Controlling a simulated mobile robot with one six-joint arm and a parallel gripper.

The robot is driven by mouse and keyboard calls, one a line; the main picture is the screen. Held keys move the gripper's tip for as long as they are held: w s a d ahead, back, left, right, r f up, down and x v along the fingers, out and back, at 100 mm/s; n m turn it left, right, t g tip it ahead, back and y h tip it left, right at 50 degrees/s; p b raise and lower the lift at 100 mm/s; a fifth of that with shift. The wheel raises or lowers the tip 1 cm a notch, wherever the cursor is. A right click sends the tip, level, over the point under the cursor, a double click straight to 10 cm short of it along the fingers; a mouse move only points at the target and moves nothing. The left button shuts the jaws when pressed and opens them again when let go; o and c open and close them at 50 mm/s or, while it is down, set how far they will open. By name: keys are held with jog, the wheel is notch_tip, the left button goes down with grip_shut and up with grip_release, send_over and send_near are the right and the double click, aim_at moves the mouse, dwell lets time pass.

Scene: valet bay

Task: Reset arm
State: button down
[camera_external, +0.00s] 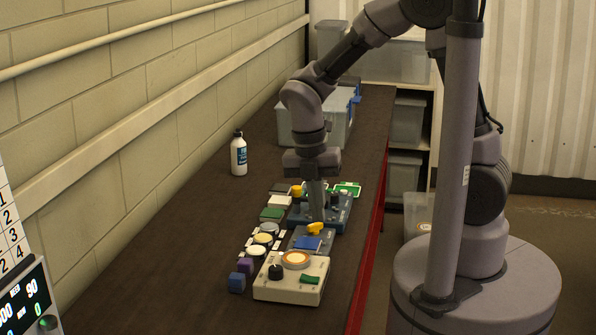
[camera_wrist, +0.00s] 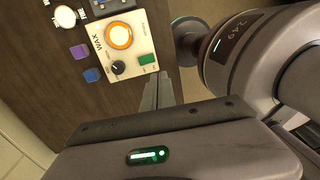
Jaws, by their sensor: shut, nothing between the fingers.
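My gripper (camera_external: 316,212) points down over the bench, its fingers together with nothing between them. In the external view its tips are at or just above a dark blue control box (camera_external: 335,214); I cannot tell whether they touch it. The shut fingers (camera_wrist: 158,90) also show in the wrist view, close to the corner of a cream box marked WAX (camera_wrist: 139,34). The cream box (camera_external: 262,290) stands nearest the external camera and carries an orange-ringed round button, a black knob and a green switch.
A grey box with a yellow handle (camera_external: 315,228) and blue part stands between the two boxes. Purple (camera_external: 245,265) and blue (camera_external: 237,282) blocks and several round pads lie left of them. A white bottle (camera_external: 239,155) stands by the wall. A grey bin (camera_external: 285,122) is behind my arm.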

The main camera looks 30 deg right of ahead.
jog(key=s+d+m+t+y+b, duration=0.1)
jog(key=d+m+b, duration=0.3)
jog(key=m, duration=0.6)
jog(key=s+d+r+m+t+y+b, duration=0.1)
jog(key=s+d+m+t+b, duration=0.2)
jog(key=m, duration=0.8)
jog(key=s+d+r+m+t+y+b, duration=0.1)
jog(key=d+m+b, duration=0.4)
jog(key=m, duration=0.5)
jog(key=shift+s+t, duration=0.6)
jog(key=shift+t, duration=0.3)
